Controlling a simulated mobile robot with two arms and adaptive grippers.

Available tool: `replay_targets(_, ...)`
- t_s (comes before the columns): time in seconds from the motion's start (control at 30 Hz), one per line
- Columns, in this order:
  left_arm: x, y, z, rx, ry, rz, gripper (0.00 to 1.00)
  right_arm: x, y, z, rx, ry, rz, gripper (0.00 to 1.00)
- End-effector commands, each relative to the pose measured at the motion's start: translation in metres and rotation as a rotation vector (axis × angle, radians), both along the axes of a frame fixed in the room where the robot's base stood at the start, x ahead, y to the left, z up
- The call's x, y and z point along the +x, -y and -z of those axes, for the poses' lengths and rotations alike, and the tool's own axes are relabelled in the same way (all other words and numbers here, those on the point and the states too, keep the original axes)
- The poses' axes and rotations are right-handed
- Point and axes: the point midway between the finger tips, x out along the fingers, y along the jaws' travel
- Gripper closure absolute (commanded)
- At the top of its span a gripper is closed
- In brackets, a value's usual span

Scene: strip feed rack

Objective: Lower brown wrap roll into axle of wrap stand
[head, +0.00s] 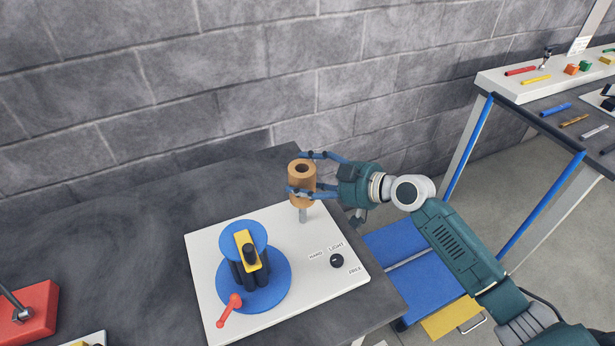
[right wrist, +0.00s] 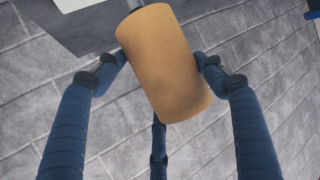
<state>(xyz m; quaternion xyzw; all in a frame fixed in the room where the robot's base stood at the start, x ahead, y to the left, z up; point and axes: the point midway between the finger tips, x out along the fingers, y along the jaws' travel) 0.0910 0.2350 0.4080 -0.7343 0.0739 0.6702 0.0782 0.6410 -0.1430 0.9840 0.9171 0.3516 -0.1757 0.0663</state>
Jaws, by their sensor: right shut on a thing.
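The brown wrap roll (head: 301,184) is upright in the head view, its dark core hole facing up. It also fills the middle of the right wrist view (right wrist: 165,62). My right gripper (head: 302,172) is shut on the roll, with blue fingers on both sides. Directly below the roll a grey upright post (head: 303,214), the axle, stands on the white base of the wrap stand (head: 207,275). The post's top is hidden by the roll, so I cannot tell whether it is inside the core. My left gripper is not in view.
On the white base stand a blue reel (head: 268,292) with a yellow block (head: 247,252), a red lever (head: 228,309) and a black knob (head: 336,261). A red block (head: 30,312) lies at the left. The dark table (head: 110,235) is clear behind the base, before a grey block wall.

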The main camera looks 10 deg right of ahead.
Motion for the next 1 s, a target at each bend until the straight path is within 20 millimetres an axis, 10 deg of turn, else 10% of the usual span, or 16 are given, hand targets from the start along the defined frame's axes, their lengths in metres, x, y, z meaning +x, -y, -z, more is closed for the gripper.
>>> replay_targets(1.0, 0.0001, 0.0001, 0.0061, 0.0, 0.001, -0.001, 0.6, 0.0005, -0.0002, -0.0013, 0.0, 0.002, 0.001, 0.69)
